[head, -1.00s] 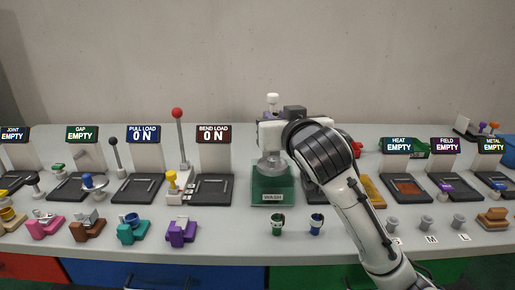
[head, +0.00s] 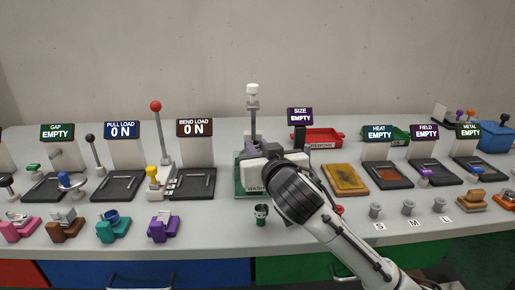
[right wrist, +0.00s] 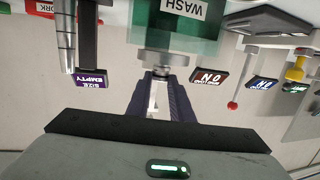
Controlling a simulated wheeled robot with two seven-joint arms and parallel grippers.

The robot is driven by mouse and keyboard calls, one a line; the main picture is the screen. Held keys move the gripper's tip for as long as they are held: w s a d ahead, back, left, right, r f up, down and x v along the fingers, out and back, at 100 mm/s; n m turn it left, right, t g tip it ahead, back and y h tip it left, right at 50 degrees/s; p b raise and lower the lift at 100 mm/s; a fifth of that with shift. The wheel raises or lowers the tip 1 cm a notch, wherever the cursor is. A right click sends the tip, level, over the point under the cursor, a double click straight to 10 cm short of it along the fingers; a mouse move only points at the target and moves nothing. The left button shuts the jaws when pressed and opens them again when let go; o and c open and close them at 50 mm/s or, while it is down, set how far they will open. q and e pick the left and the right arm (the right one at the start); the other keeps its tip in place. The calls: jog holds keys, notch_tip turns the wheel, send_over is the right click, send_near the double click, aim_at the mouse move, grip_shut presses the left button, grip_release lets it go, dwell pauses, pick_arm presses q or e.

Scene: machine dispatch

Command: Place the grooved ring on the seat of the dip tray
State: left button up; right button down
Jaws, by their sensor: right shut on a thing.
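My right gripper (head: 268,156) is over the green wash station (head: 239,186), and its fingers are hidden in the head view. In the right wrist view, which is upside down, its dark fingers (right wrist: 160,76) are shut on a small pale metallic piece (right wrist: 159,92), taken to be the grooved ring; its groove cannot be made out. A grey round part (right wrist: 166,59) shows just past the fingertips, against the green wash block (right wrist: 192,45). Whether it is the dip tray's seat, and whether the ring touches it, I cannot tell. My left gripper is not in view.
A white-knobbed post (head: 253,95) stands behind the gripper. The SIZE sign (head: 300,116) and a red tray (head: 318,136) are behind to the right, with a yellow-brown pad (head: 345,180) nearer. A green cup (head: 261,213) stands in front of the wash station.

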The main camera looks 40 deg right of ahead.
jog(key=c, duration=1.6)
grip_release()
jog(key=shift+f, duration=0.1)
jog(key=shift+o, duration=0.2)
jog(key=shift+s+a, duration=0.15)
jog(key=shift+s, duration=0.1)
jog(key=p+v, duration=0.9)
jog(key=v, duration=0.2)
jog(key=shift+s, duration=0.2)
